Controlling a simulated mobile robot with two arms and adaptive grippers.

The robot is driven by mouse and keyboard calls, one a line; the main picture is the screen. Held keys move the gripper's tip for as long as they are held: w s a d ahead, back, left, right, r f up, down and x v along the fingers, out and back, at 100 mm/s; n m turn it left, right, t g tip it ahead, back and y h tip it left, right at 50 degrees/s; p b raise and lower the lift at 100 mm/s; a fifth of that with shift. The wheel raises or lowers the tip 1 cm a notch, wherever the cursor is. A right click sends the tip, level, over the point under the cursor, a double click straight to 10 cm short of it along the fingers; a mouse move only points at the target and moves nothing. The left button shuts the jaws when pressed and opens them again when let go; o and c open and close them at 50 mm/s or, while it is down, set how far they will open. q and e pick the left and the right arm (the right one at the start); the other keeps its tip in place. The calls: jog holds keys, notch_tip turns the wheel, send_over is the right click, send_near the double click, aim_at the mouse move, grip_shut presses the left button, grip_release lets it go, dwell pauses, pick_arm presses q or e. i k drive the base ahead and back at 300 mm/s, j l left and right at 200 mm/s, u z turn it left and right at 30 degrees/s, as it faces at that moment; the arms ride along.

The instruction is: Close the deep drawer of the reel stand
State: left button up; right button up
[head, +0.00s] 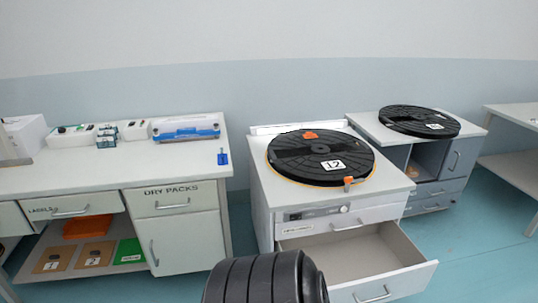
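The reel stand (262,205) is a white cabinet in the middle of the head view, with a large black reel (310,165) lying flat on top. Its deep drawer (400,282) is pulled well out toward the front right. The drawer's grey inside shows and looks empty where visible. A bar handle (373,294) is on its front, near the bottom edge of the picture. The shallower drawer (320,227) above it looks shut. A dark ribbed part of my own body covers the drawer's lower left. Neither gripper is in view.
A white bench (120,170) with a DRY PACKS drawer (172,199) stands to the left. A second grey cabinet (436,195) with another black reel (420,120) stands behind right. Teal floor (480,240) is clear right of the open drawer.

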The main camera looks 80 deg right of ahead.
aim_at(378, 262)
jog(key=z, duration=3.75)
